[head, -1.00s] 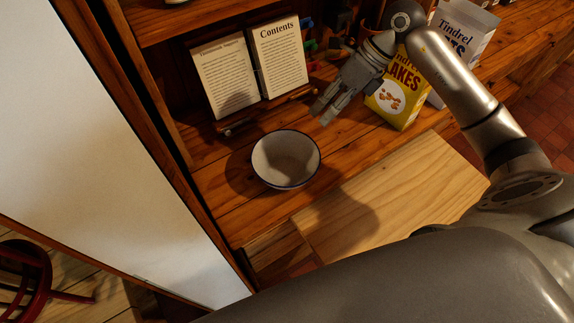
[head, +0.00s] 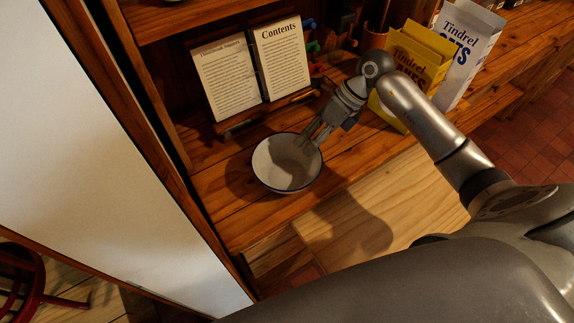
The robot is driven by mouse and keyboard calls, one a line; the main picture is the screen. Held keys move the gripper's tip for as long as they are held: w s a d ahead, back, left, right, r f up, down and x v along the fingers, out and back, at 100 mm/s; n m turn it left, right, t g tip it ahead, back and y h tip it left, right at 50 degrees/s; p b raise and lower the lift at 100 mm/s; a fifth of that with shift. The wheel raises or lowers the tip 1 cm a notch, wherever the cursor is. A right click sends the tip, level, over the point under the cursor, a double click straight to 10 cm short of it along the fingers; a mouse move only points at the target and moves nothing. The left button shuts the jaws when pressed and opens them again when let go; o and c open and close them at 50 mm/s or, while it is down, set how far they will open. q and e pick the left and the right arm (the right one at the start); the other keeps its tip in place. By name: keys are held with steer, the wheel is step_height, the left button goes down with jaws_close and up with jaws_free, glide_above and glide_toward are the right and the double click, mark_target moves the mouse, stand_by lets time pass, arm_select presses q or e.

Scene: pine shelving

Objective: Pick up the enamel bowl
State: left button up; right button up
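The enamel bowl (head: 276,168), white with a dark blue rim, stands upright on the wooden shelf board in front of an open book. My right gripper (head: 309,145) reaches down to the bowl's right rear rim from the upper right. Its fingers look apart, with the tips at or over the rim. I cannot tell whether they touch it. The fingers hide a small part of the rim. My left gripper is not in view.
The open book (head: 281,58) rests on a wooden stand close behind the bowl. A yellow cereal box (head: 420,55) and a white box (head: 466,45) stand to the right, near my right arm. A plant pot (head: 374,38) is behind. The light board (head: 400,190) in front is clear.

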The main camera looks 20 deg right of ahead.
mark_target(302, 147)
steer(key=p+x, duration=0.1)
steer(key=x, duration=0.3)
steer(key=shift+w, duration=0.15)
steer(key=shift+d, duration=0.1)
jaws_close()
